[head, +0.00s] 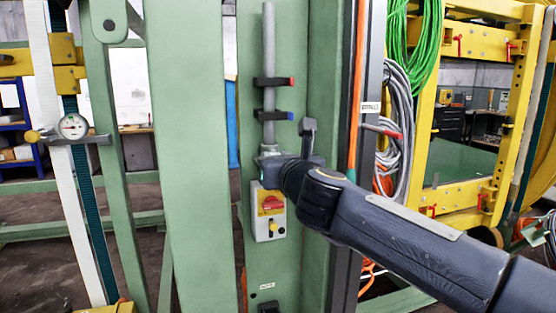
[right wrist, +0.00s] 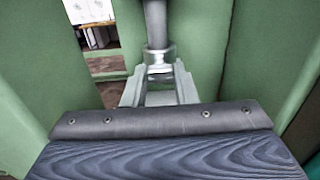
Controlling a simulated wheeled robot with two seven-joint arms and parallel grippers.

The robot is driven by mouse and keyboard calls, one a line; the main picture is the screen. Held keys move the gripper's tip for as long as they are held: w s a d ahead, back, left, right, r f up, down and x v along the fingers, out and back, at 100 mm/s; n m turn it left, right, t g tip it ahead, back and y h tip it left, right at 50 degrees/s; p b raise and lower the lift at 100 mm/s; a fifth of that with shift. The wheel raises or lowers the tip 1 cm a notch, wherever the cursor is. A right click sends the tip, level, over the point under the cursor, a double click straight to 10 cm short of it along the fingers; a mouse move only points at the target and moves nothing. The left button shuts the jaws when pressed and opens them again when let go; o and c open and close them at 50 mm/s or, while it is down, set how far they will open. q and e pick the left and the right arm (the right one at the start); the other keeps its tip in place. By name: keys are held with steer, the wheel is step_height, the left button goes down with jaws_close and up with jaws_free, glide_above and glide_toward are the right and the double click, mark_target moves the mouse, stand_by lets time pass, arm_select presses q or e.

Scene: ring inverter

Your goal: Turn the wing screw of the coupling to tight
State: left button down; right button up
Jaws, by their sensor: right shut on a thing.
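The coupling (head: 268,149) sits at the lower end of a grey vertical pipe (head: 269,45) on the green column. In the right wrist view the coupling (right wrist: 159,54) is a pale metal collar under the pipe (right wrist: 155,22). My right gripper (head: 270,158) reaches in from the right, just below the collar. In the right wrist view the two pale fingers of my right gripper (right wrist: 160,76) are closed in on the wing screw below the collar. The screw is mostly hidden between the fingers, so its angle cannot be told. My left gripper is not in view.
Two black clamps, one with a red end (head: 274,82) and one with a blue end (head: 274,115), hold the pipe. A switch box (head: 270,228) with a red knob is right below my gripper. Grey cable coils (head: 398,110) hang to the right. Green column walls stand close on both sides.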

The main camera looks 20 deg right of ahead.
steer(key=o, duration=1)
steer(key=s, duration=0.8)
steer(key=shift+d, duration=0.1)
